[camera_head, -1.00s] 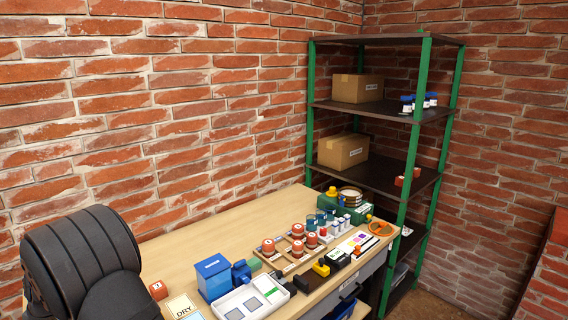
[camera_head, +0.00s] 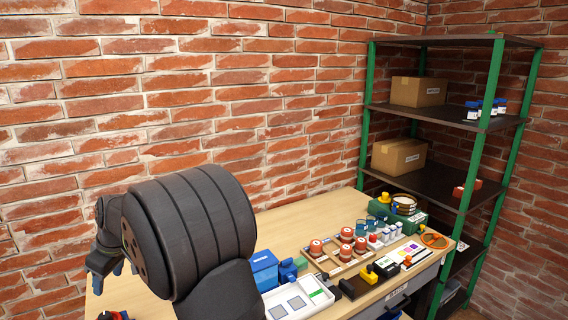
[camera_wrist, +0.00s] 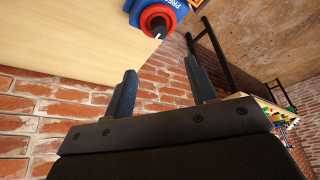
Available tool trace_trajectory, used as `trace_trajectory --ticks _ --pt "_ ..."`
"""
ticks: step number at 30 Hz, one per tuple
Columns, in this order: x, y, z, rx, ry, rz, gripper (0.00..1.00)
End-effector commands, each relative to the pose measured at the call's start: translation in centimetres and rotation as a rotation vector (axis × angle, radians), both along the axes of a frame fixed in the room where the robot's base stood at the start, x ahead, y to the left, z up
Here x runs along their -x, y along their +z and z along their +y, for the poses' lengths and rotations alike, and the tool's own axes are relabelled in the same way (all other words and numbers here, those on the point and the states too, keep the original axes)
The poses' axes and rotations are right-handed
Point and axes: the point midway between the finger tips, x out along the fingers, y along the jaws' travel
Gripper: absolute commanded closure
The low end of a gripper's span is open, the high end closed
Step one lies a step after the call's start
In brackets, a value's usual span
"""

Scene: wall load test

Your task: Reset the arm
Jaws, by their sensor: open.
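My gripper (camera_wrist: 160,90) is open and empty in the wrist view, its two fingers apart with brick wall showing between them. In the head view my dark arm fills the lower left, and part of my gripper (camera_head: 112,266) shows at its left end above the bench's left part. The wooden bench (camera_head: 310,232) runs along the brick wall. In the wrist view the bench top (camera_wrist: 70,35) is at the upper left, and a blue and red device (camera_wrist: 157,16) with a partly readable label sits at its edge, beyond the fingers.
On the bench stand a blue box (camera_head: 264,268), a white tray (camera_head: 296,300), several red-topped jars (camera_head: 346,234) and a green case (camera_head: 408,220). A shelf rack (camera_head: 490,85) with cardboard boxes (camera_head: 418,91) stands at the right. The space around my fingers looks free.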

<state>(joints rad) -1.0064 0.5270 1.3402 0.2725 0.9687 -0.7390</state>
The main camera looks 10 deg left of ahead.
Motion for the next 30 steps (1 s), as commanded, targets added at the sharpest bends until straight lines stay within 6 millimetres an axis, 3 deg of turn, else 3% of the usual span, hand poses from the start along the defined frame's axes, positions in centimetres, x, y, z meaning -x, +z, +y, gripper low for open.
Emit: trace_trajectory --ticks 22,30 --pt "0.4 -14.1 5.8 0.001 0.000 0.001 0.48" --pt "0.5 -14.0 5.9 -0.003 -0.151 -0.001 0.48"
